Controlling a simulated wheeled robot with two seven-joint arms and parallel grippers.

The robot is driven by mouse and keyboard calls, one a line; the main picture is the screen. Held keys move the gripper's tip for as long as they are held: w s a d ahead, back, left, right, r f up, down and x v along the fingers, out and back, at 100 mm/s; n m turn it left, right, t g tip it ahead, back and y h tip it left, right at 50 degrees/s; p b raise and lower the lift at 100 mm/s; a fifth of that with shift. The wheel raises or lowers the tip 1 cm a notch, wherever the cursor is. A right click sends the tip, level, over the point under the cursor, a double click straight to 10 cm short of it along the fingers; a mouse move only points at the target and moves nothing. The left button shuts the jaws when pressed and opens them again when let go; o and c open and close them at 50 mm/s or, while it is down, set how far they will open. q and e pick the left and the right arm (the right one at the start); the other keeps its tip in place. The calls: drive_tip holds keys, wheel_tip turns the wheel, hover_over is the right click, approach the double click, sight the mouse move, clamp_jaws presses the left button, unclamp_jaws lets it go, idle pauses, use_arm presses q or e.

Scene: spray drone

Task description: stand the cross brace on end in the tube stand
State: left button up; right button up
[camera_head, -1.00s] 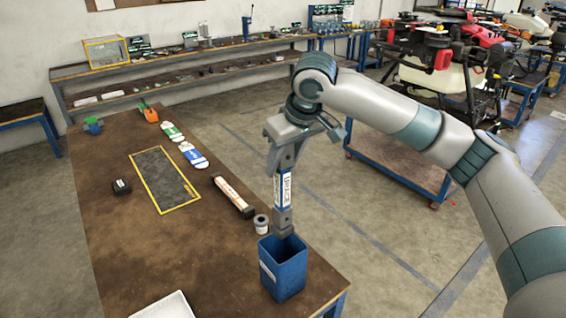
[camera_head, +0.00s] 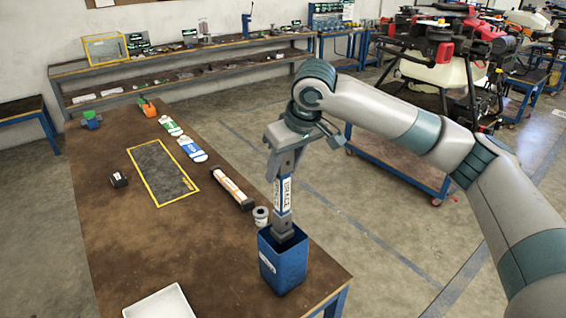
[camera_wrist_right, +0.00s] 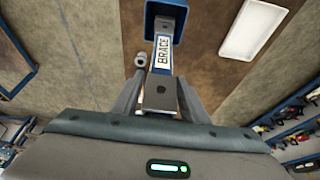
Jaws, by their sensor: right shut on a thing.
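The cross brace (camera_head: 283,197) is a grey bar with a blue section and a white "BRACE" label, held upright. My right gripper (camera_head: 286,163) is shut on its upper end, also seen in the right wrist view (camera_wrist_right: 160,95). The blue tube stand (camera_head: 284,265) is an open-topped square container on the table's right edge, directly below the gripper. The brace's lower end is in the stand's mouth; how deep it reaches is hidden by the front wall. In the wrist view the brace (camera_wrist_right: 162,52) runs to the blue stand (camera_wrist_right: 149,22). My left gripper is not in view.
On the brown table (camera_head: 130,235), a grey-and-white roll (camera_head: 261,216) stands close behind the stand. An orange-labelled tube (camera_head: 232,192) and yellow-framed mat (camera_head: 162,172) lie farther back. A white tray (camera_head: 160,304) is at the front. The table between is clear.

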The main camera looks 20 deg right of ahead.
drive_tip(key=shift+f+b, duration=0.75)
drive_tip(key=shift+f, duration=4.55)
drive_tip(key=o, duration=1.3)
drive_tip(key=shift+o, duration=0.2)
drive_tip(key=shift+s+d+r, duration=0.1)
drive_tip(key=shift+s+r, duration=0.1)
drive_tip(key=shift+r, duration=0.35)
wheel_tip(320, 180, up, 15)
drive_tip(key=b, duration=0.4)
hover_over(287, 194)
drive_tip(key=s+d, duration=0.2)
drive_tip(key=s, duration=0.3)
drive_tip(key=shift+w+a, duration=0.1)
drive_tip(key=shift+a, duration=0.05)
